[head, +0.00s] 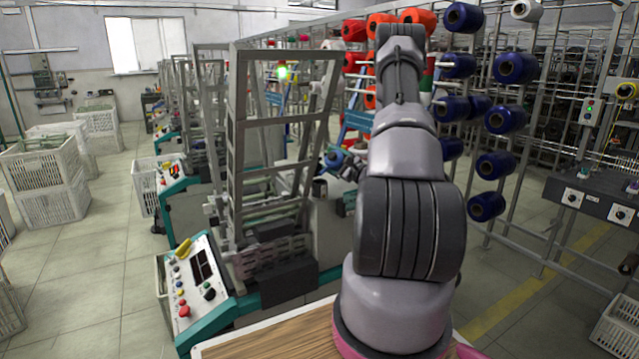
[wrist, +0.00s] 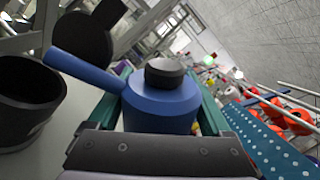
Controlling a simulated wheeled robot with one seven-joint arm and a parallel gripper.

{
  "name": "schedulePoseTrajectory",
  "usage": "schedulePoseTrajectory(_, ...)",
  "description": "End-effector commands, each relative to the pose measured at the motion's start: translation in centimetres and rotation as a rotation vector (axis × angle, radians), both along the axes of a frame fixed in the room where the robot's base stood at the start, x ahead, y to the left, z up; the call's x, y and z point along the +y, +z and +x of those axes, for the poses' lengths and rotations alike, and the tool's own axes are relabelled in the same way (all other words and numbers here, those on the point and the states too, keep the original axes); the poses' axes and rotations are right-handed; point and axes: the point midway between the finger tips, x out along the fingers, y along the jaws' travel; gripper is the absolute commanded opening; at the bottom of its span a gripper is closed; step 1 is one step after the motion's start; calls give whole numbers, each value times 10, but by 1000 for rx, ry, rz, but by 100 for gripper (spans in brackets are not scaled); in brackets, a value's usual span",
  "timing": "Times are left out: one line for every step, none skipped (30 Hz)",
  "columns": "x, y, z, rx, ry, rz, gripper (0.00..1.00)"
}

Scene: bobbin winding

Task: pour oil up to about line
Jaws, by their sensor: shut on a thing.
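A blue oil can (wrist: 160,106) with a black cap (wrist: 164,72) fills the middle of the wrist view. My gripper (wrist: 163,112) is shut on it, with a finger on each side. The can's blue spout (wrist: 84,71) points left, towards a dark open cup (wrist: 28,98). The spout tip appears near the cup's rim; I cannot tell whether it is over the opening. No oil stream shows, and no level or line can be made out. In the head view the blue can (head: 333,160) is small, just above the cup (head: 319,187), and my arm partly hides the area.
A machine with a tall grey frame (head: 237,130) and a control panel (head: 198,280) stands left of my arm. A rack of blue bobbins (head: 487,204) is at right. A blue perforated rail (wrist: 262,143) runs close to the gripper's right. Open floor lies at far left.

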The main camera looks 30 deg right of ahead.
Motion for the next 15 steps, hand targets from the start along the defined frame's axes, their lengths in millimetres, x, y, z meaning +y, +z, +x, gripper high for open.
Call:
schedulePoseTrajectory(0, 0, 0, 0, 0, 0, 21)
schedulePoseTrajectory(0, 0, 0, 0, 0, 0, 21)
schedulePoseTrajectory(0, 0, 0, 0, 0, -1, 21)
schedulePoseTrajectory(0, 0, 0, -1, 0, -2, 21)
schedulePoseTrajectory(0, 0, 0, -2, 0, -3, 21)
schedulePoseTrajectory(0, 1, 0, -3, 0, -7, 21)
schedulePoseTrajectory(0, 1, 0, -5, 0, -10, 21)
schedulePoseTrajectory(0, 2, 0, -7, -1, -14, 21)
schedulePoseTrajectory(0, 2, 0, -9, -1, -19, 21)
schedulePoseTrajectory(1, 3, 0, -12, 0, -24, 21)
schedulePoseTrajectory(1, 3, 0, -14, 0, -28, 21)
schedulePoseTrajectory(1, 4, 0, -17, -1, -36, 21)
schedulePoseTrajectory(1, 4, 0, -20, -1, -40, 21)
schedulePoseTrajectory(1, 5, -1, -21, 0, -43, 21)
schedulePoseTrajectory(1, 5, -1, -22, -1, -46, 21)
